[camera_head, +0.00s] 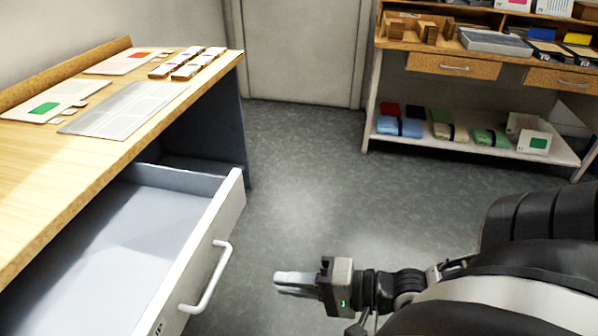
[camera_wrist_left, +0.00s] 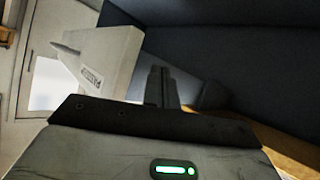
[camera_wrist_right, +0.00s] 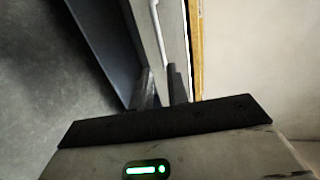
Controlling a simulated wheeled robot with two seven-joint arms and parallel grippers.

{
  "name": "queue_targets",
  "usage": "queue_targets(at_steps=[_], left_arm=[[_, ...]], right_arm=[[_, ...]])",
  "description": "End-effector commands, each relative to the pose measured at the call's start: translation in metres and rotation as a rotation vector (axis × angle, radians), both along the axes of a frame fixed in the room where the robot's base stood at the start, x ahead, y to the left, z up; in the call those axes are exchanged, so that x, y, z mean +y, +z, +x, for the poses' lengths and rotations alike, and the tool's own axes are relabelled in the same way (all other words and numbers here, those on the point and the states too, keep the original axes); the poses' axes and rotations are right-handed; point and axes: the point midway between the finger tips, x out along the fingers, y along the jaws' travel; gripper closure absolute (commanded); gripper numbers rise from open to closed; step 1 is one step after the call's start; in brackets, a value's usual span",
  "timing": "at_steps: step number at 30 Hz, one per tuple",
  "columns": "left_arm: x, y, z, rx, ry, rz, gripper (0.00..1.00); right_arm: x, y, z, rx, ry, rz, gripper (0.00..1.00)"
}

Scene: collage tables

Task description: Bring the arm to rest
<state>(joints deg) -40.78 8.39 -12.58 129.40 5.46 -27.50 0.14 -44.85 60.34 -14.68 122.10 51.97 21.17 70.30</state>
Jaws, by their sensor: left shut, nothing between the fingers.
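My right gripper (camera_head: 278,283) reaches in from the lower right of the head view, over the floor. It points left toward the pulled-out drawer (camera_head: 232,200) and is apart from its handle. In the right wrist view its fingertips (camera_wrist_right: 163,75) show a narrow gap with nothing held. My left gripper is outside the head view. In the left wrist view its fingers (camera_wrist_left: 162,72) are together and empty, near a pale block-like thing with printed lettering (camera_wrist_left: 110,58) and a dark panel.
The open drawer juts from the wooden table (camera_head: 110,155) at left; its visible inside is empty. Cards and a grey sheet (camera_head: 125,110) lie on the tabletop. A shelf unit (camera_head: 455,68) with packets stands at back right. The floor (camera_head: 320,160) between is clear.

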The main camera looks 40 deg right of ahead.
Motion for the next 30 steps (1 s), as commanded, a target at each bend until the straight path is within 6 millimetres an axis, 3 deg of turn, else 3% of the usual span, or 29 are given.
queue_targets(at_steps=[6, 23, 26, 30], left_arm=[[0.000, 0.002, 0.000, 0.004, 0.005, -0.004, 1.00], [0.000, 0.000, 0.000, 0.006, 0.006, -0.005, 1.00], [0.000, 0.000, 0.000, 0.006, 0.006, -0.005, 1.00], [0.000, 0.001, 0.000, 0.006, 0.006, -0.005, 1.00]], right_arm=[[-0.006, 0.003, -0.010, 0.000, 0.001, 0.000, 0.84], [-0.006, 0.002, -0.010, -0.001, 0.002, -0.003, 0.84], [0.002, -0.001, -0.011, -0.004, 0.023, -0.047, 0.84], [0.029, -0.014, -0.014, -0.021, 0.114, -0.250, 0.84]])
